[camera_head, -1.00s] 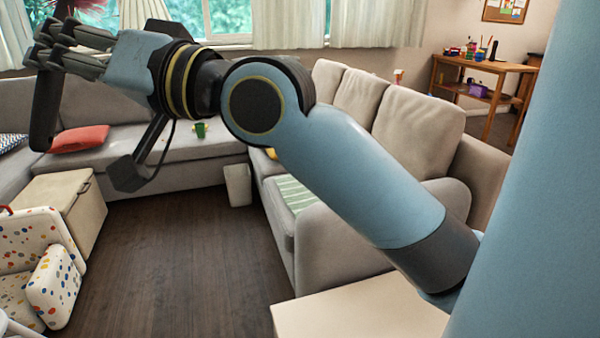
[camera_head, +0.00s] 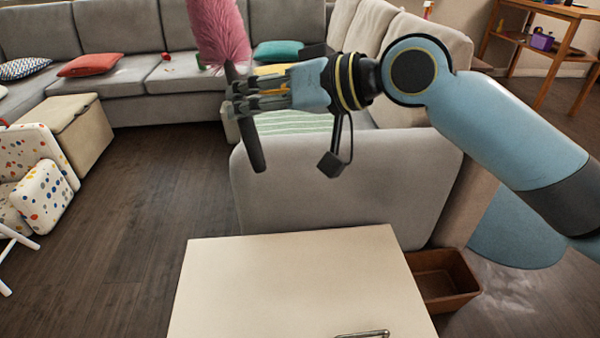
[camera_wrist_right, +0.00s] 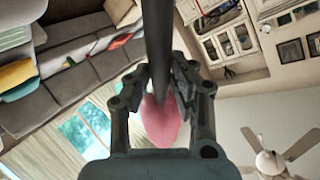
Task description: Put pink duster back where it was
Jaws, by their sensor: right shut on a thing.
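The pink duster (camera_head: 219,34) has a fluffy pink head and a dark handle. My right gripper (camera_head: 238,97) is shut on its dark handle and holds it nearly upright, head up, in front of the sofa in the head view. In the right wrist view the handle (camera_wrist_right: 158,45) runs between the fingers of the right gripper (camera_wrist_right: 163,78), with the pink head beyond them. My left gripper is not in view.
A pale cabinet top (camera_head: 290,285) with a metal handle is in front. A brown open box (camera_head: 440,278) stands on the floor beside it. The grey sofa (camera_head: 340,185) lies behind. A storage ottoman (camera_head: 75,130) and spotted chair (camera_head: 45,190) are at left. Dark floor between is clear.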

